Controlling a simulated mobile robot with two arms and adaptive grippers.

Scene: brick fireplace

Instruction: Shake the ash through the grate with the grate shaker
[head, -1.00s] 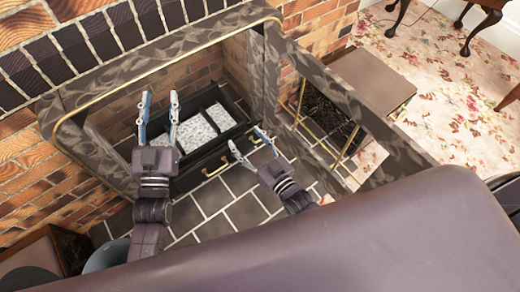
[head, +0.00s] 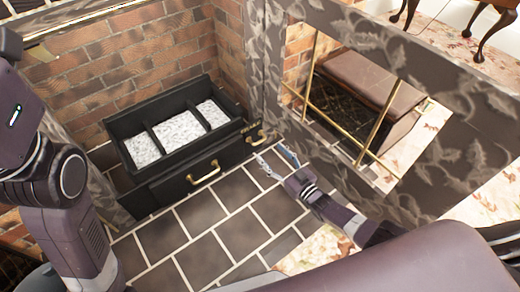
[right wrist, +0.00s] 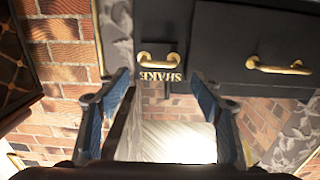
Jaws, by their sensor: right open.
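The black grate box (head: 120,122) stands in the fireplace, with grey-white ash (head: 180,130) in its three compartments. A long brass handle (head: 203,175) is on its front. A smaller brass handle, the grate shaker (head: 256,136), is at its right end. In the right wrist view the shaker (right wrist: 159,62) sits beside the lettering SHAKE, which appears upside down. My right gripper (head: 277,160) is open and empty, just in front of the shaker and apart from it. The right wrist view shows its two blue-padded fingers (right wrist: 168,95) spread. My left arm shows at the left; its gripper is out of view.
A dark marbled surround (head: 420,120) with a brass rail (head: 372,135) stands to the right. Brick walls (head: 130,55) enclose the grate. The tiled hearth (head: 215,225) in front is clear. A brown-topped bench (head: 370,78) stands beyond the surround.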

